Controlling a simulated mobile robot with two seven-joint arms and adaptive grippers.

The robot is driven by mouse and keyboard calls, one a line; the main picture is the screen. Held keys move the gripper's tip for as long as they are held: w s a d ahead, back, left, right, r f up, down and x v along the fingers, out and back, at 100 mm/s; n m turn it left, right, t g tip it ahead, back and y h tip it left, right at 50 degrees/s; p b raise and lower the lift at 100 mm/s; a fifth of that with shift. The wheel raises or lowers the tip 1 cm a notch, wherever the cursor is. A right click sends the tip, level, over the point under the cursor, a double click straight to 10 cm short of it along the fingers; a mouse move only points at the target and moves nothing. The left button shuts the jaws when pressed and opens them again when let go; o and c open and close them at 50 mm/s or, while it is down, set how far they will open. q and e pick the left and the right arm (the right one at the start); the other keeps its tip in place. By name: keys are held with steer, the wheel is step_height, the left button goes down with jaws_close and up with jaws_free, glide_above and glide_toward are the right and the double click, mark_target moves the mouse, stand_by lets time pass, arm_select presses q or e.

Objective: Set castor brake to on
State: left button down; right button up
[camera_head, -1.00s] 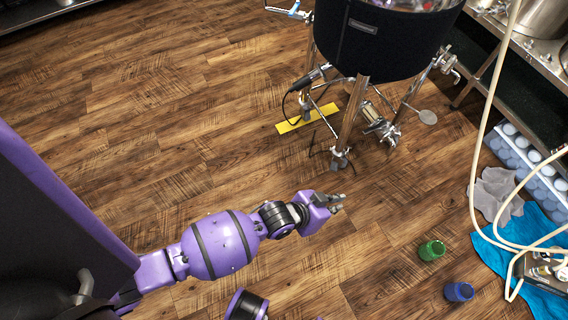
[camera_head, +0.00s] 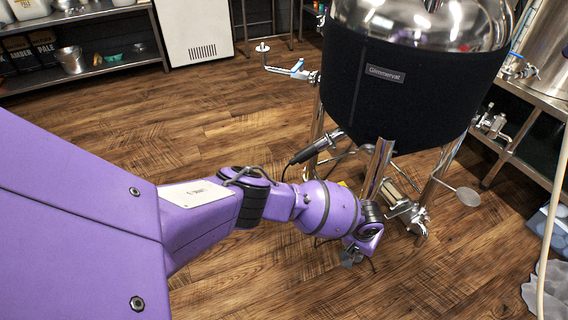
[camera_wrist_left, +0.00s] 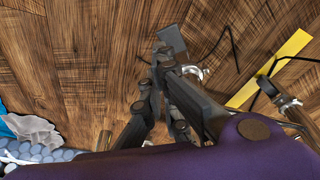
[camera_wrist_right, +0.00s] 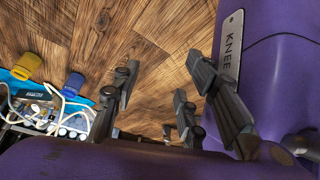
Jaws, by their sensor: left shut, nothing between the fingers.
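The black-jacketed tank (camera_head: 410,85) stands on metal legs. Its front leg (camera_head: 378,165) runs down behind my left wrist, which hides most of the castor at its foot. I cannot make out the castor brake or its setting. My left gripper (camera_head: 351,257) is low over the floor by that foot, shut and empty. In the left wrist view its fingers (camera_wrist_left: 170,42) are together, with a shiny metal part (camera_wrist_left: 192,72) showing beside and partly behind them; contact cannot be told. My right gripper (camera_wrist_right: 157,90) is open and empty, away from the tank.
A black cable (camera_wrist_left: 222,45) and a yellow strip (camera_wrist_left: 270,68) lie on the floor near the left gripper. A drain valve (camera_head: 410,215) and a round plate (camera_head: 468,197) hang under the tank. A yellow cup (camera_wrist_right: 27,66) and a blue cup (camera_wrist_right: 74,84) stand near the right arm.

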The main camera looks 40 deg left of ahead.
mark_target(347, 264)
arm_select(q)
steer(key=s+n, duration=0.1)
steer(key=s+a+n+g, duration=0.1)
steer(key=shift+f+n, duration=0.2)
steer(key=shift+n, duration=0.2)
steer(key=f+b, duration=0.1)
steer(key=f, duration=0.1)
steer(key=f+b, duration=0.4)
steer(key=shift+w+a+f, duration=0.1)
steer(key=shift+w, duration=0.2)
steer(key=shift+w+f+b, duration=0.1)
steer(key=shift+f+b, duration=0.25)
steer(key=shift+b, duration=0.25)
